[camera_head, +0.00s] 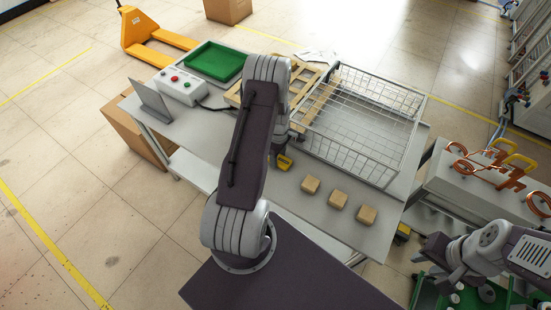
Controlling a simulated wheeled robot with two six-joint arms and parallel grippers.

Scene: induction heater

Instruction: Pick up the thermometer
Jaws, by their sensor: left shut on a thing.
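A small yellow thing (284,162), which looks like the thermometer, is at the tip of my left gripper (279,150), above or on the table beside the wire basket's near left corner. My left gripper is shut on it; my own arm hides most of the jaws, and I cannot tell whether the thing is clear of the table top. My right gripper (438,262) is at the lower right, away from the table top, and appears to hold nothing; its finger opening is not clear.
A grey table (225,150) carries a wire basket (365,120), a green tray (215,61), a button box (181,86), a wooden frame (305,78) and three small tan blocks (338,199). Copper coils (490,165) stand at right. A cardboard box (135,130) is at left.

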